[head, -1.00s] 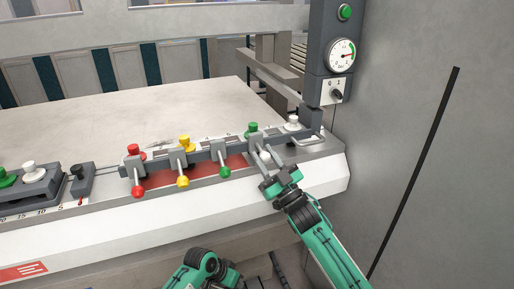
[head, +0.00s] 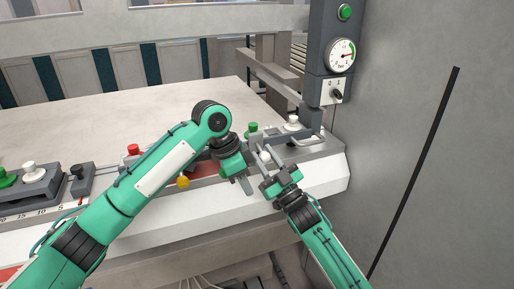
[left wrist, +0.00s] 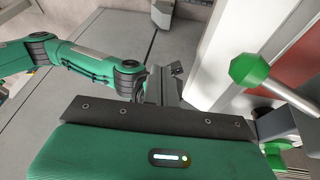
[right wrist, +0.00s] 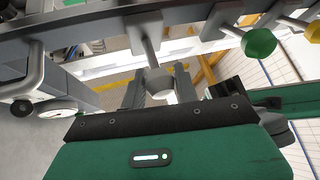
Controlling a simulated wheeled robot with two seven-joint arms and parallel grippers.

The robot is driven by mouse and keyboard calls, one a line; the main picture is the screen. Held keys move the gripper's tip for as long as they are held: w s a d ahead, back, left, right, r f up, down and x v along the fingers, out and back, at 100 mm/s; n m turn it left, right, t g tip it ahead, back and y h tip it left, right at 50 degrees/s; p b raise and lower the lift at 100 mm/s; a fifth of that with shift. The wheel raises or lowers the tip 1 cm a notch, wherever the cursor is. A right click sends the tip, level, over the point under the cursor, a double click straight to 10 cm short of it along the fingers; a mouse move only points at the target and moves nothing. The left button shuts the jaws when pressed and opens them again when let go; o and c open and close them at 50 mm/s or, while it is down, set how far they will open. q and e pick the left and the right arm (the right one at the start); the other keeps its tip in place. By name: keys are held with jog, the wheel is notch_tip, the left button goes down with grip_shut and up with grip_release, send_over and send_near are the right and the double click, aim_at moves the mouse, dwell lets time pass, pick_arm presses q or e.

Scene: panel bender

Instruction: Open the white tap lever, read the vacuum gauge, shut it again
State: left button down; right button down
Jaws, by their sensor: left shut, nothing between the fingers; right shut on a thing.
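The white tap lever shows in the right wrist view, with its pale round knob (right wrist: 158,82) between the fingers of my right gripper (right wrist: 160,92). My left gripper (head: 245,186) is shut and empty, just left of the right one, in front of the green lever, whose knob (left wrist: 249,69) shows in the left wrist view.
A yellow lever knob (head: 183,182) shows below my left forearm. A green knob (head: 253,128) and a white knob (head: 292,122) stand behind the rail. A rotary switch (head: 337,95) sits below the gauge. A grey wall (head: 430,120) bounds the right side.

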aim_at(263, 155)
pick_arm(q)
jog(key=w+a+r+m+t+h, duration=0.1)
jog(key=w+r+t, duration=0.1)
jog(key=r, duration=0.7)
jog(key=w+a+r+t, duration=0.1)
jog(key=w+a+r, duration=0.1)
jog(key=r, duration=0.6)
jog(key=x, duration=0.9)
jog(key=w+x, duration=0.1)
jog(key=x, duration=0.3)
jog(key=shift+d, duration=0.3)
